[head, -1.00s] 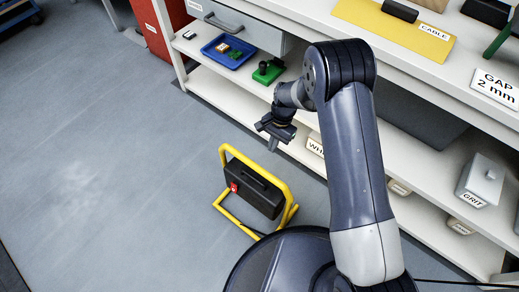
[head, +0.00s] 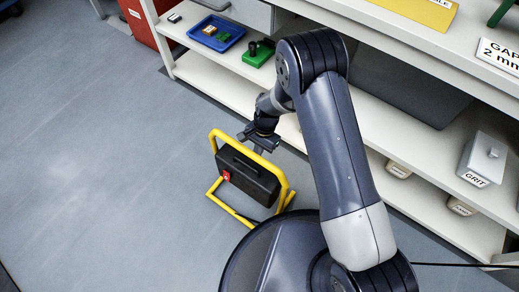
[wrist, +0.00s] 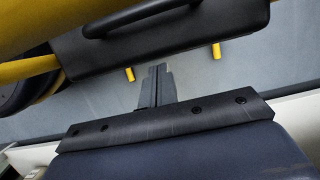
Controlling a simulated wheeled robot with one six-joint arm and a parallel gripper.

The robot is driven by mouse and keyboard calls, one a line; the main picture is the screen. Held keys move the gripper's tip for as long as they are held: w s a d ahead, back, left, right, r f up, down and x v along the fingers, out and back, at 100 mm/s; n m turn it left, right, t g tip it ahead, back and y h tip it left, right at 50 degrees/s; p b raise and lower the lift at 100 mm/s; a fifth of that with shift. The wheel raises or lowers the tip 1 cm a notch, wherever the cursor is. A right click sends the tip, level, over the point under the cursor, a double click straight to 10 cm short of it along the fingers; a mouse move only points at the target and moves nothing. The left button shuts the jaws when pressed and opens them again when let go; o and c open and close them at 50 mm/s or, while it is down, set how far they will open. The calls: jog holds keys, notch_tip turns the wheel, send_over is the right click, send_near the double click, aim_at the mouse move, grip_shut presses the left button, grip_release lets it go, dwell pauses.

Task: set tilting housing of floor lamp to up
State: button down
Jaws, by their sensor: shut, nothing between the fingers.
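The floor lamp stands on the floor in the head view, with a black tilting housing (head: 247,178) inside a yellow tubular frame (head: 284,178). A red part sits on the housing's left side. In the wrist view the dark housing (wrist: 190,38) with its black handle spans the top, and yellow tubes show around it. My gripper (head: 259,149) is just behind the frame's upper bar in the head view. In the wrist view my gripper (wrist: 157,72) has its fingers together, empty, with the tips close to the housing's edge; I cannot tell whether they touch.
A white shelf unit (head: 225,82) stands behind and to the right of the lamp. It holds a blue tray (head: 217,33), a green block (head: 258,54) and a grey box labelled GRIT (head: 484,158). Open grey floor (head: 90,170) lies to the left.

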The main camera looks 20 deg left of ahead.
aim_at(252, 162)
jog(key=shift+r, duration=0.1)
jog(key=shift+s+a+r+t+p, duration=0.2)
jog(key=shift+s+t+p, duration=0.1)
jog(key=shift+s, duration=0.2)
jog(key=shift+s+a+r+t+p, duration=0.1)
jog(key=shift+s+r+t+p, duration=0.05)
jog(key=shift+s+p, duration=0.25)
jog(key=shift+s+a+r+t+p, duration=0.1)
jog(key=shift+s+r+t+p, duration=0.15)
jog(key=shift+s, duration=0.3)
